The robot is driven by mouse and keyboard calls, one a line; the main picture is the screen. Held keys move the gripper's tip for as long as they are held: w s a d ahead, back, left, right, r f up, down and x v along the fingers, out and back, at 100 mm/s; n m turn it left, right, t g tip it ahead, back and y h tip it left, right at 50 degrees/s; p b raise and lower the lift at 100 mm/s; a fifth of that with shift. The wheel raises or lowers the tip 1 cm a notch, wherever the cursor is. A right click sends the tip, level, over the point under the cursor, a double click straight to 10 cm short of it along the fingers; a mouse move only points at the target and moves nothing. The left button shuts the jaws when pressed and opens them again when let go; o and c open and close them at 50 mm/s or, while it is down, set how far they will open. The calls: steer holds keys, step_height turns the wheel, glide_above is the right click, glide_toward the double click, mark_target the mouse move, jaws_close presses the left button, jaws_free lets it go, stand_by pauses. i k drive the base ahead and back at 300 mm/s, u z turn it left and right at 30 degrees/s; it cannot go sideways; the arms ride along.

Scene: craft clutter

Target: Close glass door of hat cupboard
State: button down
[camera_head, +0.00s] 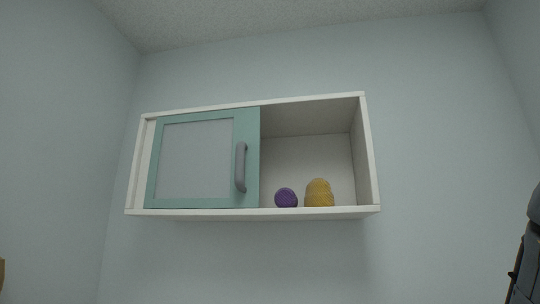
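The hat cupboard (366,150) is a white box mounted on the wall. Its glass door (250,125) has a teal frame, a pale pane and a grey vertical handle (240,167) on its right side. The door covers the left part of the cupboard, apart from a narrow gap at the far left. The right part is open. A purple hat-like item (286,197) and a yellow knitted hat (319,193) sit on the cupboard floor in the open part. A dark part of my arm shows at the right edge; my gripper cannot be made out.
Plain pale walls surround the cupboard, and the space below and in front of it looks clear. A small tan thing (1,272) shows at the lower left edge, mostly cut off.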

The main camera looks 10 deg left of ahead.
mark_target(211, 160)
steer(key=z, duration=0.1)
steer(key=k, duration=0.45)
steer(key=u, duration=1.25)
steer(key=i, duration=0.5)
